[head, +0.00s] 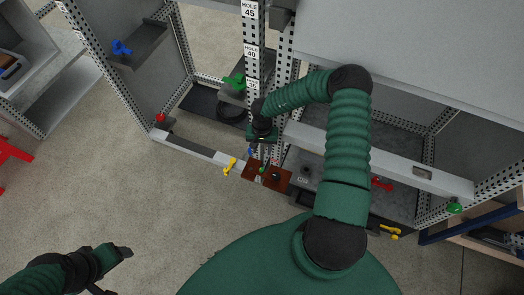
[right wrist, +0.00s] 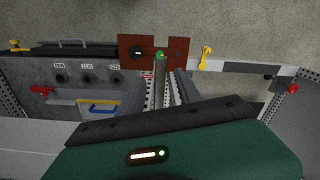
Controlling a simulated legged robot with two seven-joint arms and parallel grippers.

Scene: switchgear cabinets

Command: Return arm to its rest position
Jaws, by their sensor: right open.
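My right arm is green with black joints and reaches from the bottom right up over the cabinet, then left and down. My right gripper (head: 263,155) is open above the cabinet's front edge, near a reddish-brown plate (head: 267,176) at the foot of the perforated post. In the right wrist view the same plate (right wrist: 132,52) lies ahead of the gripper, with a green part on it. I see nothing held in the right gripper. My left gripper (head: 118,268) is low at the left, above bare floor; its jaw opening is not clear.
Perforated cabinet posts (head: 253,60) stand close to my right wrist. A grey crossbar (head: 385,163) runs under the right forearm. A red stand (head: 12,152) is at far left.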

